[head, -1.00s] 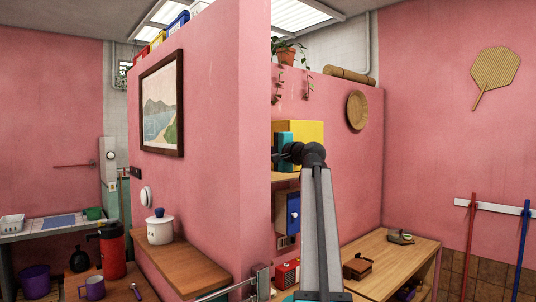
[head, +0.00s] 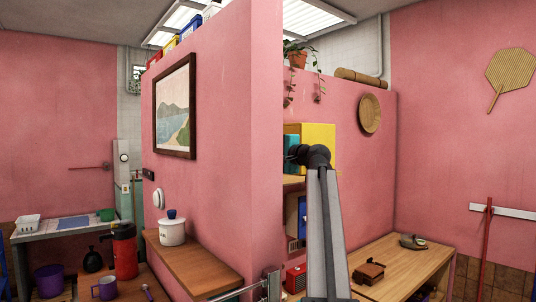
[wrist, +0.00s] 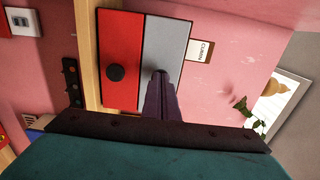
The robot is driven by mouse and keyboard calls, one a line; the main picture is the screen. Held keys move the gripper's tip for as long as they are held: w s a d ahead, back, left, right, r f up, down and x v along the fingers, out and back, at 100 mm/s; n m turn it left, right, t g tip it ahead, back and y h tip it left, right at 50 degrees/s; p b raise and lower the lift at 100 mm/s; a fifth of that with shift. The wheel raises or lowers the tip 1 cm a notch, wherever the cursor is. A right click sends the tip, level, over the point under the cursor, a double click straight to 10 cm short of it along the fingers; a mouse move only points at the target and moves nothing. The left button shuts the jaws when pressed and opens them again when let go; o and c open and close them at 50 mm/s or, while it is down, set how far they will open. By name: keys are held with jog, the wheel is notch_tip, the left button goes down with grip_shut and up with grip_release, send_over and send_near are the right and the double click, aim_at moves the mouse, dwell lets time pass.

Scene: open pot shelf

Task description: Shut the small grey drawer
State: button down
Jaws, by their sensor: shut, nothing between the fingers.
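The small grey drawer (wrist: 166,45) shows in the wrist view as a plain grey front beside a red front (wrist: 120,45) with a black knob (wrist: 115,72). My gripper (wrist: 161,76) is shut and empty, its dark fingers together in front of the grey front's lower part. The fingers hide that part and any knob there. I cannot tell whether the fingertips touch the grey front, or how far the drawer stands out. In the head view neither the grey drawer nor the fingers can be made out behind my arm.
A label (wrist: 201,50) is on the pink wall beside the grey front. In the head view, a yellow box (head: 318,140) stands behind my arm. A wooden desk (head: 400,262) is at right. A shelf with a white pot (head: 172,232) juts from the wall at left.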

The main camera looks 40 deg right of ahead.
jog(key=s+b, duration=0.3)
jog(key=s, duration=1)
jog(key=shift+s+a, duration=0.4)
jog(key=shift+f, duration=0.1)
